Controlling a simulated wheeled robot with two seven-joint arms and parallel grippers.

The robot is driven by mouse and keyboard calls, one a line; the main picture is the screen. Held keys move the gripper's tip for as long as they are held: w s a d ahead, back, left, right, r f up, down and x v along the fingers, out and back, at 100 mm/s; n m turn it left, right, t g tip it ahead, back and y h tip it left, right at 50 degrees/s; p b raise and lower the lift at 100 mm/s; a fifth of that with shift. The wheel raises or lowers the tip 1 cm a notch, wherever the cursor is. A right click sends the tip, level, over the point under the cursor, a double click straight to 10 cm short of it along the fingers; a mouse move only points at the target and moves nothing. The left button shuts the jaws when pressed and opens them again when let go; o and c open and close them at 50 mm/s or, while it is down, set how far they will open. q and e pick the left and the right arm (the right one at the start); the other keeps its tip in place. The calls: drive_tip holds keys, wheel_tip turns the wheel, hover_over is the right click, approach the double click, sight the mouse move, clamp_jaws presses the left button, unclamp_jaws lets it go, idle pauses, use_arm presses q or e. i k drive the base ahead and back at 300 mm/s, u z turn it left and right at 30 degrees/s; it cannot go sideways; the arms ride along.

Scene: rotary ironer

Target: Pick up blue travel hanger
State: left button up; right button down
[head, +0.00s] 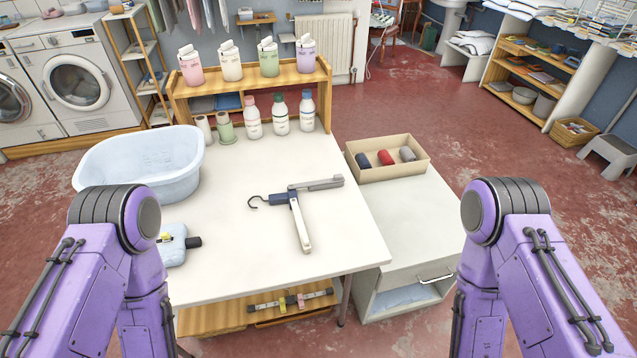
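The travel hanger (284,199) lies on the white table (225,268), right of its middle. It has a dark blue centre piece, a dark hook pointing left, and two light grey arms. One arm points right and the other points toward the front of the table. Both of my purple arms show at the lower left and lower right. Their grippers are outside the picture, and nothing of mine touches the hanger.
A pale blue basin (140,165) and a light blue object with a dark handle (172,246) are on the table's left. Several bottles and a wooden shelf (250,85) line the back. A cardboard box (388,158) with rolls stands on the cabinet at right. Table space around the hanger is clear.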

sight(281, 198)
drive_tip(key=k, duration=0.6)
drive_tip(key=z, duration=0.5)
drive_tip(key=i, duration=1.15)
drive_tip(key=u, duration=0.9)
